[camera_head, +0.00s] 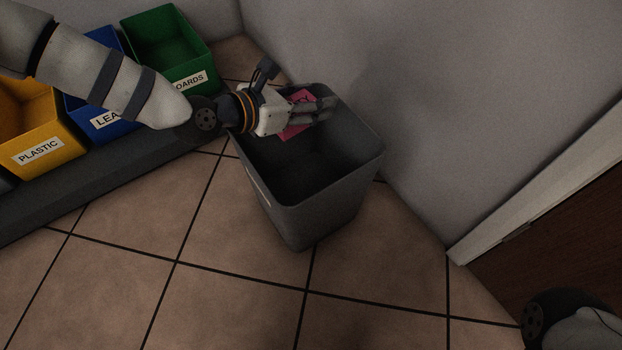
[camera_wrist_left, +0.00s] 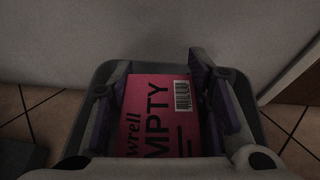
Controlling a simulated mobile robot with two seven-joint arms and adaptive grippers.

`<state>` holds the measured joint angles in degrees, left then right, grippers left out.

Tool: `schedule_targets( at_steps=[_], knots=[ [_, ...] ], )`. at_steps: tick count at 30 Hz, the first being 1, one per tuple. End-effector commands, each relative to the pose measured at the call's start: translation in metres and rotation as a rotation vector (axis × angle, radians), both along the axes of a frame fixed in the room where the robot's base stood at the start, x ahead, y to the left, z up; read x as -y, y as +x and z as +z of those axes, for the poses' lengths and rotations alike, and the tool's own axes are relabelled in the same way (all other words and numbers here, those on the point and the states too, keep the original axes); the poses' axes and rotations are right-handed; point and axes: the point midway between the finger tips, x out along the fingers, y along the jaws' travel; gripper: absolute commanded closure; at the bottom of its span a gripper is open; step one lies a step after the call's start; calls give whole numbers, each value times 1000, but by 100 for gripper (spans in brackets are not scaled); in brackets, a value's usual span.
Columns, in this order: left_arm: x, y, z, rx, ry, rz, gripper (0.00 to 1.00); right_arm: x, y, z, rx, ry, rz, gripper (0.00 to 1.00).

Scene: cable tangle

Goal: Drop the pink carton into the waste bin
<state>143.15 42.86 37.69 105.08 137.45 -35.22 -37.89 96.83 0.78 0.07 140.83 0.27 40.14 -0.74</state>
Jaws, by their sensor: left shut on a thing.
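The pink carton (camera_head: 298,128) is held in my left gripper (camera_head: 318,108), over the far part of the waste bin's opening. In the left wrist view the carton (camera_wrist_left: 158,108) sits between the two fingers (camera_wrist_left: 165,92), with a barcode and the letters "MPTY" on its face. The waste bin (camera_head: 313,215) is a dark grey open container standing on the tiled floor. Its rim (camera_wrist_left: 88,90) shows around the carton in the left wrist view. The inside of the bin looks dark and its bottom is hard to make out. My right gripper is out of view.
Left of the bin, a yellow box (camera_head: 28,125) marked "PLASTIC", a blue box (camera_head: 85,110) and a green box (camera_head: 170,50) stand on a dark grey base (camera_head: 110,185). A grey wall is behind the bin. A brown door (camera_head: 560,240) is at the right. Tiled floor in front is clear.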

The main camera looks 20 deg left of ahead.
Motion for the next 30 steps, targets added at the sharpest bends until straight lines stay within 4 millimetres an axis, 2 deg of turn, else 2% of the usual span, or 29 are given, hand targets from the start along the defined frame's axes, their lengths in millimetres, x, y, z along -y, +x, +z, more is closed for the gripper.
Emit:
schedule_targets(
  at_steps=[1,8,9,11,12,20,23,30],
  knots=[
    [0,0,-7,0,-1,0,68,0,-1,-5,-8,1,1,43],
    [0,0,-3,3,-1,1,68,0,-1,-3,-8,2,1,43],
    [0,0,-3,3,-1,1,49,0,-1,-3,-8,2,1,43],
    [0,0,-3,3,-1,1,36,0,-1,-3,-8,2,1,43],
    [0,0,-3,3,-1,1,33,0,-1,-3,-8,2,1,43],
    [0,0,-3,2,0,1,33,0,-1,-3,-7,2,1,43],
    [-5,-7,0,4,1,1,33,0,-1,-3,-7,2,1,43],
    [-37,-56,26,5,-4,4,33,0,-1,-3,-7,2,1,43]
  ],
)
